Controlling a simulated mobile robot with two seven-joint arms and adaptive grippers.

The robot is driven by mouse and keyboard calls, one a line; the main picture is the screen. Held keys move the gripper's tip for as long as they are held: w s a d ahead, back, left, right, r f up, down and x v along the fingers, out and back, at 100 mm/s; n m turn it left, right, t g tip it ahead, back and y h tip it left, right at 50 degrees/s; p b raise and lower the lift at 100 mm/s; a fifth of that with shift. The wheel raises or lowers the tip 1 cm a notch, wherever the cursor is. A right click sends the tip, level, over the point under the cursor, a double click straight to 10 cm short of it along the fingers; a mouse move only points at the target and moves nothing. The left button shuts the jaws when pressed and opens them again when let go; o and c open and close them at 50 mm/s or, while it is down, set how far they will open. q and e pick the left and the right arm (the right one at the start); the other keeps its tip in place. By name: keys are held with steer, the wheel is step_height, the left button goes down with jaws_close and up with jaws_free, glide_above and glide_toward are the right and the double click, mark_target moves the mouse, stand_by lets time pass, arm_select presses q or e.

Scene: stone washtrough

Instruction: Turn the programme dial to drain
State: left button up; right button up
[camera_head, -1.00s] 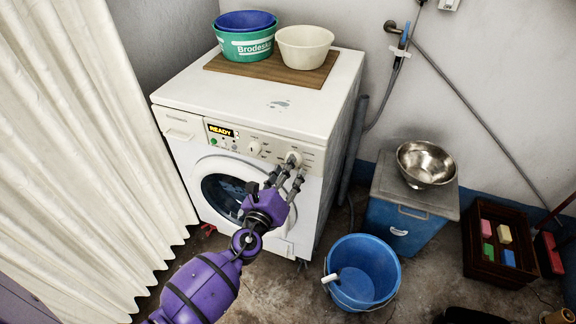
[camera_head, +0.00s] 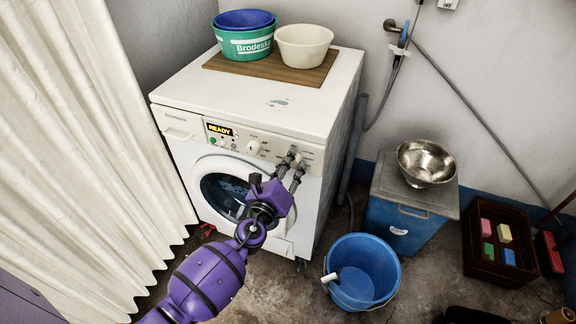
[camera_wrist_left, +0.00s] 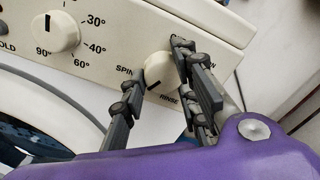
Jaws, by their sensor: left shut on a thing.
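The washing machine (camera_head: 240,120) stands against the wall, its display lit with READY. Its programme dial (camera_wrist_left: 158,68) is a round cream knob on the control panel, with a dark pointer mark toward its lower left. SPIN reads at its left and RINSE below right; the labels at upper right are partly covered by a finger. My left gripper (camera_head: 296,160) is shut on the dial, with fingers on both sides of it in the left wrist view (camera_wrist_left: 158,82). In the head view the fingers largely hide the dial. My right gripper is out of view.
A temperature dial (camera_wrist_left: 55,33) sits left of the programme dial. Tubs (camera_head: 245,38) stand on a board on the machine. A blue bucket (camera_head: 362,272) is on the floor at front right, near a blue box with a steel bowl (camera_head: 425,163). A curtain (camera_head: 80,170) hangs at left.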

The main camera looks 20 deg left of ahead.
arm_select(q)
steer(key=shift+s+a+f+n+b, duration=0.1)
steer(key=shift+f+n+b, duration=0.1)
steer(key=shift+n, duration=0.25)
steer(key=shift+a+f+n+b, duration=0.1)
steer(key=shift+n+b, duration=0.1)
steer(key=shift+n, duration=0.25)
steer(key=o, duration=1)
steer(key=shift+r, duration=0.1)
steer(key=s, duration=1.2)
steer(key=shift+a, duration=0.2)
